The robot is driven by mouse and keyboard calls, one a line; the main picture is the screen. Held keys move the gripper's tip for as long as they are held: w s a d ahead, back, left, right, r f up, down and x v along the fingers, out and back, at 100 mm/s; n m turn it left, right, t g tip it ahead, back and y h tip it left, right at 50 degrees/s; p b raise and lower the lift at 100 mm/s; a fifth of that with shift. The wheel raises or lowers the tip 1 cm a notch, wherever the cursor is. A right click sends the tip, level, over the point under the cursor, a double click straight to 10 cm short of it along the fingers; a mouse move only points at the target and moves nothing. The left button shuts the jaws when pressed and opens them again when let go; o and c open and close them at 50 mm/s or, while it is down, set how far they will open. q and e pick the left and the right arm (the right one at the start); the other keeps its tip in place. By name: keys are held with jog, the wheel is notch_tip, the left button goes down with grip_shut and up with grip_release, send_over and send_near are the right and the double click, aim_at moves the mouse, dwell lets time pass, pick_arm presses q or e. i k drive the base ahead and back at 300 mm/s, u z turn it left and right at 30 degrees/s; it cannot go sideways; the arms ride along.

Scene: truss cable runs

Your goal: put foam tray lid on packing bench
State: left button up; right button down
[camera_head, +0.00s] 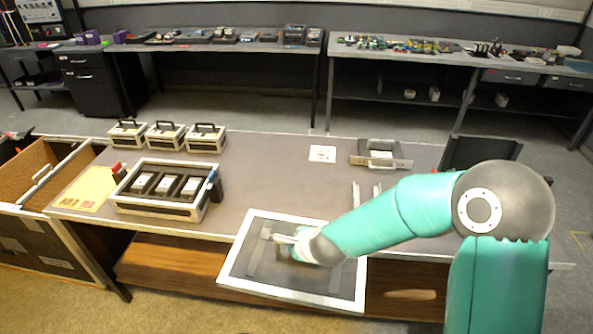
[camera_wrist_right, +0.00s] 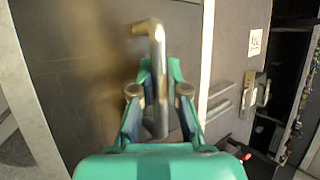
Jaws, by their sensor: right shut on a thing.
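The foam tray lid (camera_head: 336,277) is a flat dark grey panel with a white border, at the front edge of the packing bench (camera_head: 268,175) in the head view. It overlaps the bench front there; I cannot tell whether it touches the bench. My right gripper (camera_head: 284,239) reaches over its middle. In the right wrist view the fingers (camera_wrist_right: 160,82) are shut on the lid's metal handle (camera_wrist_right: 157,50), with the lid's dark face (camera_wrist_right: 75,60) beyond. The gripper hides part of the handle. My left gripper is not in view.
An open case (camera_head: 152,207) with several dark units stands on the bench's left, beside a yellow sheet (camera_head: 88,190). Three small handled cases (camera_head: 165,137) stand behind. A grey tray (camera_head: 380,160) and a white label (camera_head: 322,153) lie at the right back. The bench middle is clear.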

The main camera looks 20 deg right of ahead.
aim_at(289, 206)
jog(key=i, duration=1.15)
jog(key=u, duration=0.05)
